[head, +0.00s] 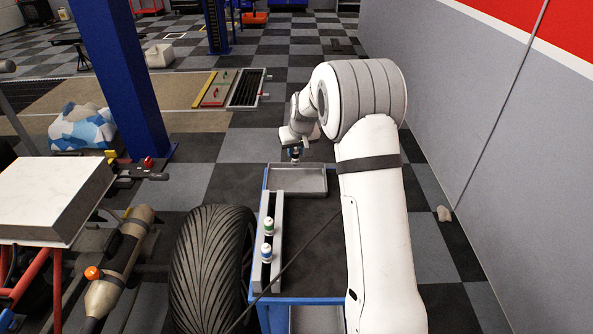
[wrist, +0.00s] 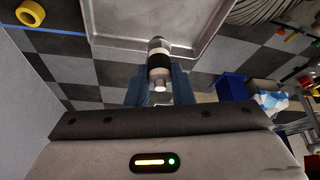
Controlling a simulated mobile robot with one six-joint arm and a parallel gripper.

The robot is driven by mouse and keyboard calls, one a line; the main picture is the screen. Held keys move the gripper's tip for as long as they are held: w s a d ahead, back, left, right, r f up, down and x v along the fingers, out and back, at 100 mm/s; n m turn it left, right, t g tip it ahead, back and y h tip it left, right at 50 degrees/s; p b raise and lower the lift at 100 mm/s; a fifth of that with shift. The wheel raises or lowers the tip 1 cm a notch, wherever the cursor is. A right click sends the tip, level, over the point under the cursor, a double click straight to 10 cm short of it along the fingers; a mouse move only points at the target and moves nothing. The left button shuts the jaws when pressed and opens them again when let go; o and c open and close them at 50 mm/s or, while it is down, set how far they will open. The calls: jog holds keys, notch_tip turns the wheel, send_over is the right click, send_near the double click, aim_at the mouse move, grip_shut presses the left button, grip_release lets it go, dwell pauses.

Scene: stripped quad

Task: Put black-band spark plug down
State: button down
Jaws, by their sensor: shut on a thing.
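The black-band spark plug (wrist: 159,60) is white and metallic with a dark band round its middle. My gripper (wrist: 160,88) is shut on it, with one blue-grey finger on each side. In the wrist view the plug overlaps the near edge of a grey metal tray (wrist: 185,47). In the head view my gripper (head: 295,151) is at the far end of the blue cart, over the far edge of the shallow tray (head: 312,180). The tray floor that shows is bare. Whether the plug touches the tray cannot be told.
A narrow grey rack (head: 276,207) along the cart's left side holds a green-band plug (head: 268,226) and a blue-band plug (head: 266,252). The dark cart top (head: 310,235) is largely clear. A tyre (head: 210,270) stands left of the cart; a grey wall (head: 480,110) is right.

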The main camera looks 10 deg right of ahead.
aim_at(297, 163)
jog(key=shift+s+d+f, duration=0.1)
jog(key=shift+d+f, duration=0.05)
jog(key=shift+f, duration=3.35)
jog(key=shift+f+b, duration=0.25)
jog(key=shift+b, duration=0.05)
jog(key=c, duration=1.3)
grip_release()
jog(key=shift+r, duration=0.1)
jog(key=shift+r, duration=0.45)
jog(key=a+v, duration=0.1)
jog(key=v, duration=1)
jog(key=s+r+g, duration=0.1)
jog(key=s+r, duration=0.3)
jog(key=s, duration=0.5)
jog(key=s+r, duration=0.3)
jog(key=s, duration=0.5)
jog(key=shift+m+g+h, duration=0.3)
jog(key=shift+m+g, duration=0.4)
jog(key=shift+g, duration=0.1)
jog(key=s, duration=2)
jog(key=shift+s+f+p, duration=0.3)
jog(key=shift+s, duration=0.1)
